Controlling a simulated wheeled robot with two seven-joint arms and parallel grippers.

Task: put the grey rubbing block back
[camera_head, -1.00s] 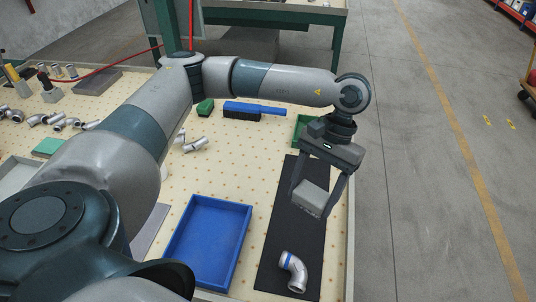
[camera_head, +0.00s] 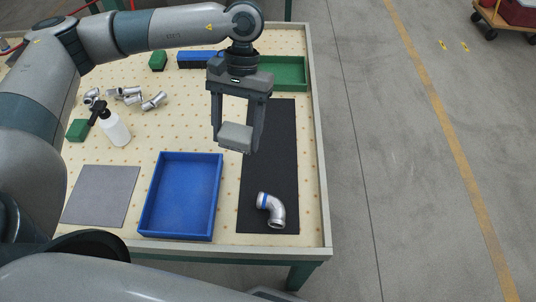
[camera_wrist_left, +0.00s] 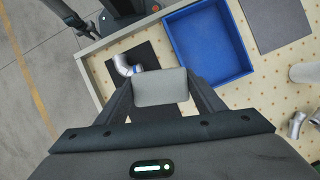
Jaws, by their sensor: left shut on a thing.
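My left gripper (camera_head: 236,140) is shut on the grey rubbing block (camera_head: 235,137). It holds the block above the black mat (camera_head: 283,150), near the mat's left edge in the head view. In the left wrist view the block (camera_wrist_left: 160,87) sits between the two fingers of the gripper (camera_wrist_left: 160,95). A silvery pipe elbow with a blue band (camera_head: 272,210) lies on the near part of the mat; it also shows in the left wrist view (camera_wrist_left: 124,66). My right gripper is not clearly shown in the head view.
An empty blue tray (camera_head: 217,205) stands left of the mat, with a grey flat pad (camera_head: 100,195) further left. A green tray (camera_head: 290,72) is behind the mat. A spray bottle (camera_head: 114,130), several pipe fittings (camera_head: 130,95) and green blocks (camera_head: 158,61) stand at left.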

